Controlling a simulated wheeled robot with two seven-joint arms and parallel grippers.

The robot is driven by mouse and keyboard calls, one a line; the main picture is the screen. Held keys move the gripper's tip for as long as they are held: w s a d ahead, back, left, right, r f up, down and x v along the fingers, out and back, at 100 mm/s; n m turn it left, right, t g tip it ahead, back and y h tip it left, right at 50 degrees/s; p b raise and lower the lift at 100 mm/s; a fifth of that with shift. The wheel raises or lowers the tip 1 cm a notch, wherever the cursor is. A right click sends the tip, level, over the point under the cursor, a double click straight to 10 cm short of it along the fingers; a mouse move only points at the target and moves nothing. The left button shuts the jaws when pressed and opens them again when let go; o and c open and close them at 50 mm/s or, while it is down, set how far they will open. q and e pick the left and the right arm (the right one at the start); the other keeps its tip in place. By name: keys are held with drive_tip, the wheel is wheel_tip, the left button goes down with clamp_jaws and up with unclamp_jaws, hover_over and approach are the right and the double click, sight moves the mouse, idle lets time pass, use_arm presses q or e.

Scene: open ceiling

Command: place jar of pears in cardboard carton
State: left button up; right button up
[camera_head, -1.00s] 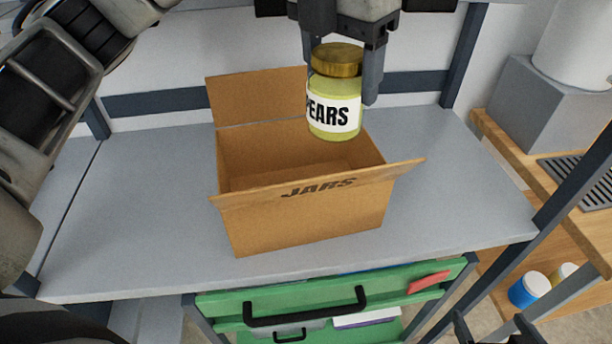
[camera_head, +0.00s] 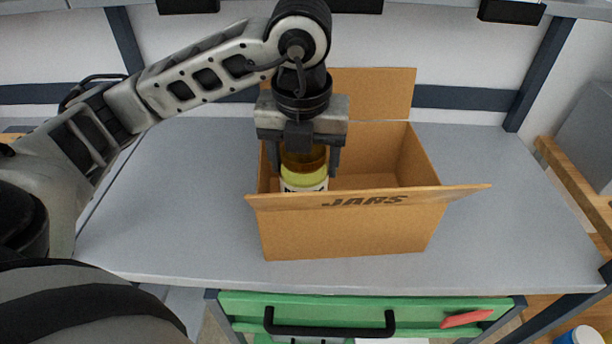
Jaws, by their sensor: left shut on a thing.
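The jar of pears (camera_head: 304,178) has a gold lid and yellow-green contents with a white label. My left gripper (camera_head: 304,165) points down and is shut on it near the lid. The jar hangs upright inside the left part of the open cardboard carton (camera_head: 345,235). The front flap marked JARS hides its lower part, so I cannot tell whether it touches the carton floor. The right part of the carton looks empty. My right gripper is not in view.
The carton stands on a grey workbench (camera_head: 185,210), which is clear on both sides of it. Its back flap stands up and its front flap juts forward. A green drawer (camera_head: 350,312) with a black handle is below the bench edge. A wooden shelf (camera_head: 575,180) is at the right.

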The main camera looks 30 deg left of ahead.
use_arm(q)
wheel_tip(320, 180, down, 3)
drive_tip(key=shift+f, duration=0.15)
drive_tip(key=shift+f, duration=0.15)
drive_tip(key=o, duration=1.1)
